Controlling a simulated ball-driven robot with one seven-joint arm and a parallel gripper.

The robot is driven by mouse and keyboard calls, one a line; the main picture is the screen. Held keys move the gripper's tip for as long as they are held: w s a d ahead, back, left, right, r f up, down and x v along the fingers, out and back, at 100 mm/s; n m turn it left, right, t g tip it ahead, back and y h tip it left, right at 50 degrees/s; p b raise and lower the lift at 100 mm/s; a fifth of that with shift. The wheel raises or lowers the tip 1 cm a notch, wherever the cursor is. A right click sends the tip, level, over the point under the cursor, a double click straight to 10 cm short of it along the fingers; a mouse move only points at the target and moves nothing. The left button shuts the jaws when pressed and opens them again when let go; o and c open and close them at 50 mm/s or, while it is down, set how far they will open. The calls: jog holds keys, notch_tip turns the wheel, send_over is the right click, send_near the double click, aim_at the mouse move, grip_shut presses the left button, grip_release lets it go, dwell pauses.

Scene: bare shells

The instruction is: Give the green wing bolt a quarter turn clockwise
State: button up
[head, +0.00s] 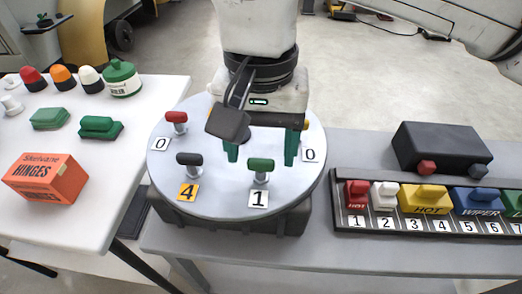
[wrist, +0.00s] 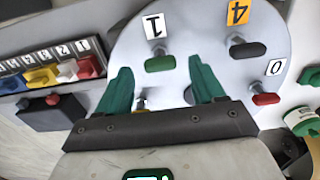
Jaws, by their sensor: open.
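The green wing bolt (head: 261,165) stands near the front of a round grey disc (head: 225,205), above a card marked 1 (head: 258,199). Its wing lies roughly left to right in the head view. It also shows in the wrist view (wrist: 160,63), just beyond the fingertips. My gripper (head: 262,155) is open, with green fingers pointing down and spread left and right behind the bolt. In the wrist view my gripper (wrist: 160,75) holds nothing, and the bolt appears apart from both fingers.
A black wing bolt (head: 189,158) and a red one (head: 176,117) stand left on the disc. A yellow one (head: 306,123) is partly hidden at right. A switch panel (head: 440,235) and dark box (head: 440,146) sit right. An orange hinges box (head: 45,178) lies on the left table.

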jog(key=shift+f, duration=0.7)
jog(key=shift+c, duration=0.3)
jog(key=c, duration=1)
jog(key=shift+m, duration=0.3)
jog(key=m, duration=0.3)
jog(key=shift+m, duration=0.4)
jog(key=m, duration=0.4)
jog(key=shift+m+b, duration=0.3)
jog(key=m, duration=0.8)
jog(key=shift+m+b, duration=0.3)
jog(key=shift+b, duration=0.1)
